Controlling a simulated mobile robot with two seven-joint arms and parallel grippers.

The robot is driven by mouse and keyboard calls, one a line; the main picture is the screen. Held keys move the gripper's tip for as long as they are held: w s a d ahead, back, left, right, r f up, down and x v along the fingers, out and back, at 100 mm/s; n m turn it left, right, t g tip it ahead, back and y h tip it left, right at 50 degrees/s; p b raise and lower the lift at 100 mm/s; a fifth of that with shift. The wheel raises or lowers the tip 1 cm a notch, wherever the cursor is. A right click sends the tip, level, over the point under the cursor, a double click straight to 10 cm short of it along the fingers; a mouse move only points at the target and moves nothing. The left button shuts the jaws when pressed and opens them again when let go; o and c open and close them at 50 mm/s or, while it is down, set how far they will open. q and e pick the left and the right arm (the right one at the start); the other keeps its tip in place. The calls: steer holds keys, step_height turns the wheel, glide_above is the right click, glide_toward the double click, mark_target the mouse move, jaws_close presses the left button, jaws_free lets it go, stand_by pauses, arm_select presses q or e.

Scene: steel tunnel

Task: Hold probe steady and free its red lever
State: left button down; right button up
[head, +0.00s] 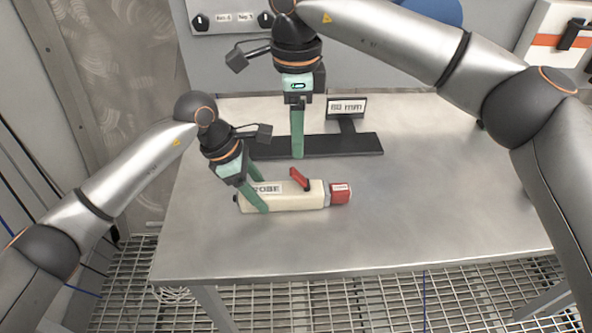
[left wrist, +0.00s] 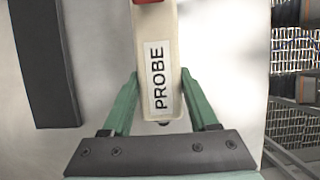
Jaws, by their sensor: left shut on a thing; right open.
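The cream probe (head: 300,199) lies on the steel table with its red end cap (head: 340,193) to the right. Its red lever (head: 298,178) stands tilted up from its top. My left gripper (head: 261,197) is shut on the probe's left end, one green finger on each side. The left wrist view shows the PROBE label (left wrist: 157,80) between the fingers (left wrist: 158,100), and only a bit of red at the top edge. My right gripper (head: 297,156) is open and empty, above and behind the probe, by the black bar; its fingers overlap in the head view.
A black bar (head: 358,144) lies on the table behind the probe, with a "60 mm" sign (head: 346,107) standing at it. A panel with knobs (head: 230,18) is on the back wall. The table's right side (head: 450,190) is clear.

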mark_target(296, 172)
step_height(296, 172, down, 10)
steer(key=shift+r, duration=0.2)
jaws_close()
stand_by(0.5)
